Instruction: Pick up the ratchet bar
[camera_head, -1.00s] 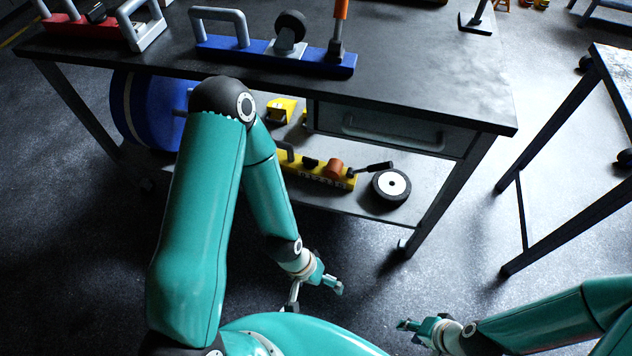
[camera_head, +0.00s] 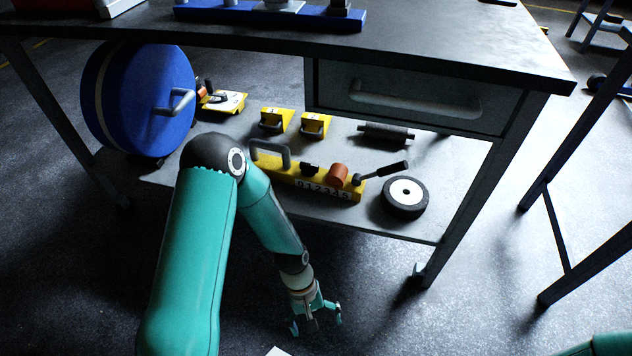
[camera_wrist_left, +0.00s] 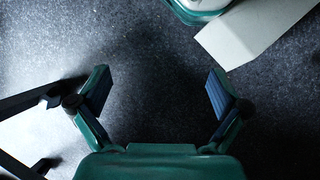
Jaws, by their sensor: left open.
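I cannot tell for sure which part is the ratchet bar. A yellow board (camera_head: 310,183) with numbers, a grey handle and an orange knob lies on the table's lower shelf. A dark lever with a black grip (camera_head: 381,172) shows at the board's right end. A grey bar (camera_head: 386,131) with narrow ends lies further back on the shelf. My left gripper (camera_head: 316,320) is open and empty, in front of the shelf and below its front edge. In the left wrist view its open fingers (camera_wrist_left: 157,92) show only floor between them. My right gripper is out of view.
A black wheel with a white hub (camera_head: 404,197) lies right of the board. Yellow blocks (camera_head: 316,125) stand behind it, and a large blue drum (camera_head: 140,98) is at left. The tabletop (camera_head: 430,42), drawer (camera_head: 410,98) and table legs frame the shelf. The floor in front is mostly clear.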

